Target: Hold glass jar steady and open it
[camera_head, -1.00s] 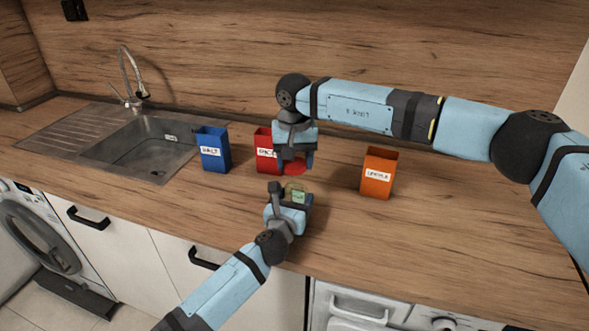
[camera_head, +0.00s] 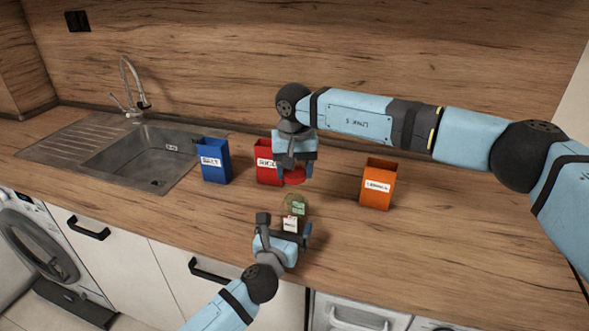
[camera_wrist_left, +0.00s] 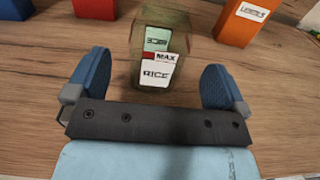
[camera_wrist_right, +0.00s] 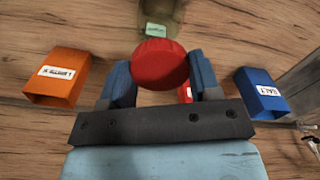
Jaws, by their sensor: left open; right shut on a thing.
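The glass jar (camera_head: 296,209) stands upright on the counter without a lid, with labels on its side. In the left wrist view the jar (camera_wrist_left: 160,50) sits beyond and between the spread fingers, and one label reads RICE. My left gripper (camera_head: 284,232) is open just in front of the jar, apart from it. My right gripper (camera_head: 293,170) is shut on the red lid (camera_head: 294,176), above the counter behind the jar. In the right wrist view the red lid (camera_wrist_right: 160,63) is between the fingertips, clear of the jar.
A blue box (camera_head: 215,162), a red box (camera_head: 267,162) partly hidden by my right gripper, and an orange box (camera_head: 378,184) stand on the counter. The sink (camera_head: 140,155) is at the left. The counter right of the orange box is clear.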

